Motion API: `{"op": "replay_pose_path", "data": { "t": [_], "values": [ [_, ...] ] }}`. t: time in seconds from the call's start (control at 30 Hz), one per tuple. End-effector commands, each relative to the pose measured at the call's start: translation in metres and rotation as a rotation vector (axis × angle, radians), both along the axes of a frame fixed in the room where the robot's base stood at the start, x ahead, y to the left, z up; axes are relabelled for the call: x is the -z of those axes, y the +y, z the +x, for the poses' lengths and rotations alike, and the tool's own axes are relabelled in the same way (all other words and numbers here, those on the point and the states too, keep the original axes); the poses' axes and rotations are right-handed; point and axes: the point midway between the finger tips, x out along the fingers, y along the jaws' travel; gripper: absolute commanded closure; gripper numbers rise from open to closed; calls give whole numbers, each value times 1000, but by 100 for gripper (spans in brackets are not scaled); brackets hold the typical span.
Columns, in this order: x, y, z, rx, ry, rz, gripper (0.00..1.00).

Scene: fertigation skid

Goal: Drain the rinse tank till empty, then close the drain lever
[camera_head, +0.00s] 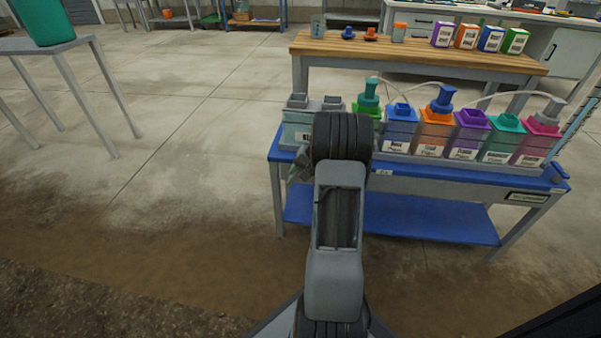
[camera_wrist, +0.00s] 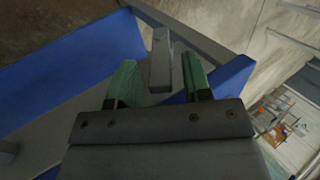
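The rinse tank (camera_head: 297,134) is a pale, see-through box with grey lids at the left end of the blue bench. My arm hides part of it and its label. Its liquid level cannot be made out. In the wrist view a grey bar (camera_wrist: 161,58), apparently the drain lever, stands between the green fingers of my gripper (camera_wrist: 160,80). The fingers are apart, with a gap showing on each side of the bar. In the head view my arm mostly covers the gripper and lever area.
Several coloured dosing containers (camera_head: 437,133) with thin tubes stand right of the tank on the blue bench (camera_head: 400,172). A wooden-topped table (camera_head: 420,53) stands behind. A grey table (camera_head: 45,44) with a green container is at the left. The floor between is open.

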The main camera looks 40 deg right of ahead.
Motion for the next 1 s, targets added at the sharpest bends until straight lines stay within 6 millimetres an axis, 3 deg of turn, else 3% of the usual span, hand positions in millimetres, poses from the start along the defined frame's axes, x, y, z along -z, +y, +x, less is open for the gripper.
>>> {"op": "replay_pose_path", "data": {
  "t": [0.37,0.8,1.0],
  "values": [
    [-10,-3,-3,1,-1,0,53],
    [-84,-31,-36,3,-2,-1,53],
    [-107,-40,-47,1,0,0,53]
  ]
}}
